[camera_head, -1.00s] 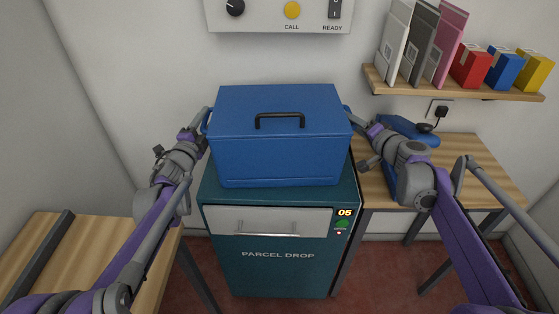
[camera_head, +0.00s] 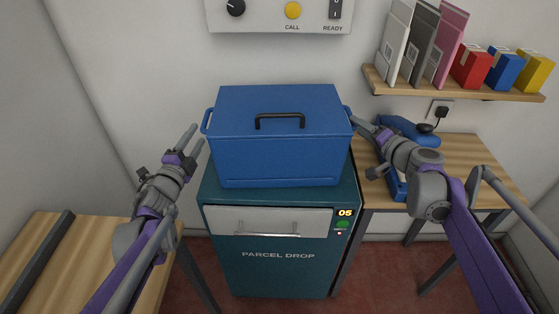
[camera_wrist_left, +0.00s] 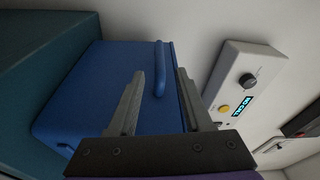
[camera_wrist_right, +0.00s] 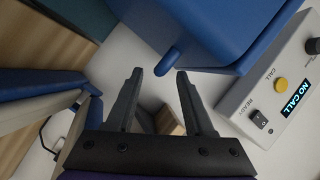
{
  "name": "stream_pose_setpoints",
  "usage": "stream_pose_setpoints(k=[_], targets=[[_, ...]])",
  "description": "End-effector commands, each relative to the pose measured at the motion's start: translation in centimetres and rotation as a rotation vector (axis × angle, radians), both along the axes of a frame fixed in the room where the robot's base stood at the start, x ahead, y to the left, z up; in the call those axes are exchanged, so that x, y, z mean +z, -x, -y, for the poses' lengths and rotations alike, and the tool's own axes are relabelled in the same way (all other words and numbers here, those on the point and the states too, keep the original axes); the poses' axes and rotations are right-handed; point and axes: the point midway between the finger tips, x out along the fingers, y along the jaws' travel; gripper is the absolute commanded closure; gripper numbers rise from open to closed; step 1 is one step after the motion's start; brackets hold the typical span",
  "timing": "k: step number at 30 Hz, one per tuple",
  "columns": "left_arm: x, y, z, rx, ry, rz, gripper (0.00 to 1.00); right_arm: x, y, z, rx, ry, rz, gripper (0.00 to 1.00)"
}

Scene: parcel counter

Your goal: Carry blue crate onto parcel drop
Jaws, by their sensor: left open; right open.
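The blue crate (camera_head: 282,155) sits upright on top of the teal parcel drop (camera_head: 279,255). It has a black handle on its lid and a loop handle on each side. My left gripper (camera_head: 187,143) is open and apart from the crate, left of its left side handle (camera_head: 205,121). In the left wrist view, that handle (camera_wrist_left: 160,70) shows ahead of the open fingers (camera_wrist_left: 158,90). My right gripper (camera_head: 362,125) is open just right of the crate. In the right wrist view, the right side handle (camera_wrist_right: 168,61) lies just beyond the open fingers (camera_wrist_right: 158,85), with nothing between them.
A wooden table (camera_head: 460,165) at the right bears a blue device (camera_head: 405,127), partly hidden behind my right arm. Another wooden table (camera_head: 85,255) stands at the left. A shelf (camera_head: 455,90) with files and boxes and a control panel (camera_head: 280,22) are on the wall.

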Motion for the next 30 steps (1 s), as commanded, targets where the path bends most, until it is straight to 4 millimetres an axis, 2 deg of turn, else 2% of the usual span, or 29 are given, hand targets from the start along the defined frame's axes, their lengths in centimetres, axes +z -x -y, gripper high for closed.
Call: stream_pose_setpoints(k=[1, 6, 12, 17, 30], targets=[[0.0, 0.0, 0.0, 0.000, 0.000, 0.000, 0.50, 0.3, 1.2, 0.6, -0.002, 0.000, 0.000, 0.47], [0.0, 0.0, 0.0, 0.000, 0.000, 0.000, 0.50, 1.0, 4.4, 2.1, -0.005, 0.001, 0.000, 0.47], [0.0, 0.0, 0.0, 0.000, 0.000, 0.000, 0.50, 1.6, 6.9, 3.1, -0.002, 0.000, 0.000, 0.47], [0.0, 0.0, 0.0, 0.000, 0.000, 0.000, 0.50, 1.8, 7.6, 3.4, -0.002, 0.000, 0.000, 0.47], [0.0, 0.0, 0.0, 0.000, 0.000, 0.000, 0.50, 1.8, 7.7, 3.4, -0.001, 0.000, 0.000, 0.47]])
